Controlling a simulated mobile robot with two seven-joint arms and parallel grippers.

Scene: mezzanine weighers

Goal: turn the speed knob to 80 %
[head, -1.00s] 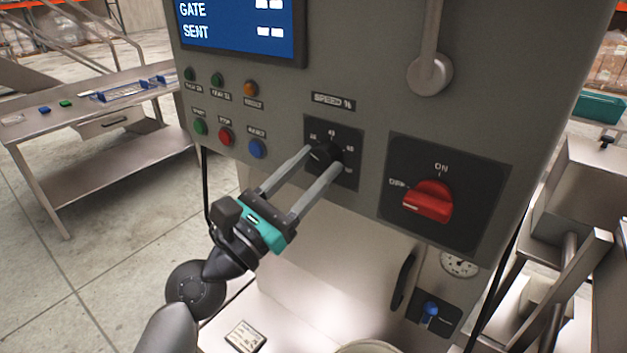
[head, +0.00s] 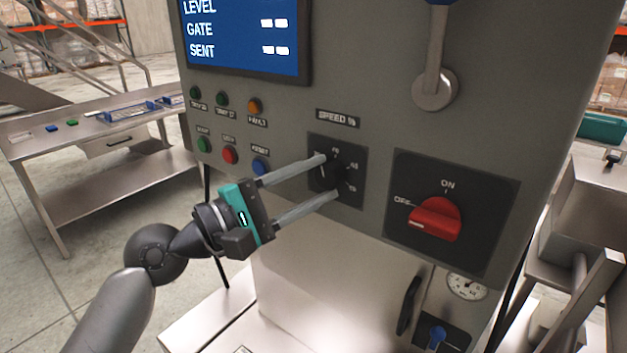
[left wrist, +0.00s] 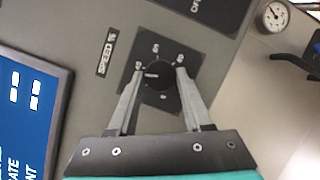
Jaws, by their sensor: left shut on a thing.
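The black speed knob (head: 327,176) sits on a dark square plate with a printed scale, under the label "SPEED %" (head: 337,118). My left gripper (head: 330,174) reaches it from the left and is shut on the knob, one finger at its upper side and one at its lower side. In the left wrist view the knob (left wrist: 158,75) lies between the two fingertips, with scale numbers around it too small to read surely. The knob's pointer position is not clear. My right gripper is not in view.
A red ON/OFF rotary switch (head: 436,219) is right of the knob. Push buttons, including a blue one (head: 261,167), sit at left below the blue screen (head: 247,38). A lever (head: 433,88) hangs above. A steel table (head: 95,145) stands at far left.

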